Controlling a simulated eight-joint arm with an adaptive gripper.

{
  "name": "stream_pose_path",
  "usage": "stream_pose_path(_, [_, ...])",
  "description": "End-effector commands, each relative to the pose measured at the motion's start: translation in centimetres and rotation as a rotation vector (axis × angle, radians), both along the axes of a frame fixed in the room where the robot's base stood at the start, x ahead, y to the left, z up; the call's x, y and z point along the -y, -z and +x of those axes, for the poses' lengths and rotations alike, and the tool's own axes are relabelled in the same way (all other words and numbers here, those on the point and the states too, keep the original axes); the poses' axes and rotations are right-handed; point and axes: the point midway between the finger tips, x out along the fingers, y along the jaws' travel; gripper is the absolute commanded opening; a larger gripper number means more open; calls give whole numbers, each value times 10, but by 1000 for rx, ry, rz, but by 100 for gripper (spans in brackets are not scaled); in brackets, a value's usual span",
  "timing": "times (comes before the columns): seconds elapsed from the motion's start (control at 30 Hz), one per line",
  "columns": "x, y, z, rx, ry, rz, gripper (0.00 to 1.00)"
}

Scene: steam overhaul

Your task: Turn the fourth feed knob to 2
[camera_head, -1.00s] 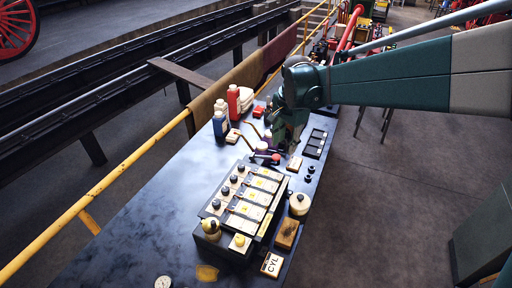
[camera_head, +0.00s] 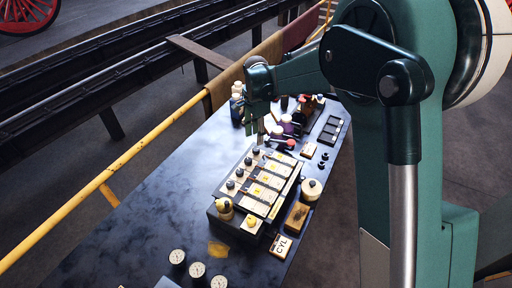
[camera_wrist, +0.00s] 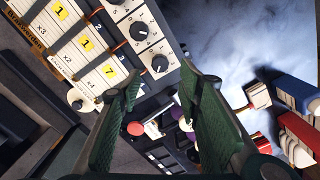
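The feed box (camera_head: 222,204) stands on the dark bench with a row of black knobs along its left side. In the wrist view the end knob (camera_wrist: 160,63) sits between and beyond my fingertips, on a white dial plate, and a second knob (camera_wrist: 138,32) is beside it. Yellow number windows face the knobs; the end one (camera_wrist: 110,71) appears to read 7, others read 1. I cannot tell which knob counts as fourth, nor the end knob's exact setting. My gripper (camera_wrist: 160,75) is open and empty; in the head view it (camera_head: 258,138) is above the box's far end.
Bottles (camera_wrist: 297,92) and a red-topped lever (camera_wrist: 135,128) stand beyond the box's far end. The bench left of the box is clear.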

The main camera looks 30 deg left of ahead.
Motion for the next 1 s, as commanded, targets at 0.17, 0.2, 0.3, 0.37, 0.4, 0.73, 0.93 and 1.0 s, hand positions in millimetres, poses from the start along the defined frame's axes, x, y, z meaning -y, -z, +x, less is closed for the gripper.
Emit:
stream_pose_path(0.17, [-1,1,0,-1,1,-1,35])
stream_pose_path(0.2, [-1,0,0,-1,0,-1,35])
stream_pose_path(0.3, [0,0,0,-1,0,-1,35])
stream_pose_path(0.37, [-1,1,0,-1,0,-1,35])
stream_pose_path(0.4, [-1,1,0,-1,0,-1,35])
stream_pose_path(0.73, [-1,23,0,0,0,0,35])
stream_pose_path(0.93, [-1,47,0,0,0,0,35])
stream_pose_path(1.0, [-1,56,0,0,0,0,35])
